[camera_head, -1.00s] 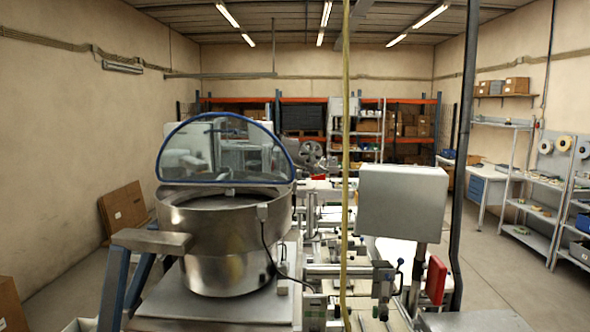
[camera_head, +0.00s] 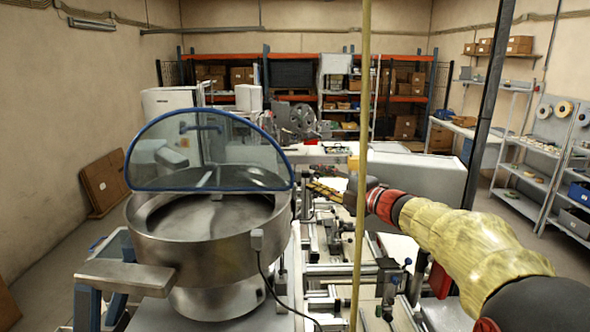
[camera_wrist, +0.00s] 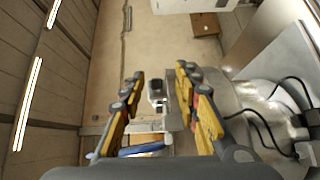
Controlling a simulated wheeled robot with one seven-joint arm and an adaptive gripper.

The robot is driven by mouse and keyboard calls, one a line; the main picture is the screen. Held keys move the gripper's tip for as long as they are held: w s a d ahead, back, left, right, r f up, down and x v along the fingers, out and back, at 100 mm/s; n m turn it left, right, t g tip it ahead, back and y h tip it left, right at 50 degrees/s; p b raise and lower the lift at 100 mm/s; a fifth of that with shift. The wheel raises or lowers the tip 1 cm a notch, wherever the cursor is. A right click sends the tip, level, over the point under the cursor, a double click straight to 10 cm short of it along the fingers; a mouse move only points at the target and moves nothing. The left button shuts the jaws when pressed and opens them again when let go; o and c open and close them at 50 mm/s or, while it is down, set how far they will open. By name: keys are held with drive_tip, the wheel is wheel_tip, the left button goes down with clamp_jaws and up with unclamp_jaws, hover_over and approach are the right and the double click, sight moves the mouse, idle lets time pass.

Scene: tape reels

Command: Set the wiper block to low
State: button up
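I cannot pick out a wiper block or a low mark in either view. The machine with several small metal fixtures and knobs (camera_head: 335,272) stands in the middle of the head view. My gripper (camera_head: 318,189) reaches in from the right above these fixtures, its yellow fingers pointing left. Part of the arm behind it is wrapped in yellow. In the wrist view my gripper (camera_wrist: 160,75) has its two yellow fingers wide apart with nothing held between them. The fingers touch nothing that I can see.
A steel bowl (camera_head: 215,240) with a clear, blue-rimmed cover (camera_head: 210,150) stands left of the fixtures. A thin yellowish vertical line (camera_head: 362,130) and a dark post (camera_head: 488,110) cross the view. A grey box (camera_head: 415,178) is behind my arm.

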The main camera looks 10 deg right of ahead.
drive_tip(key=w+a+n+p, duration=0.1)
drive_tip(key=w+a, duration=0.4)
drive_tip(key=shift+w+a+r+y, duration=0.2)
drive_tip(key=shift+w+r+y, duration=0.1)
drive_tip(key=shift+w+y, duration=0.1)
drive_tip(key=shift+c, duration=0.8)
clamp_jaws()
idle(0.3)
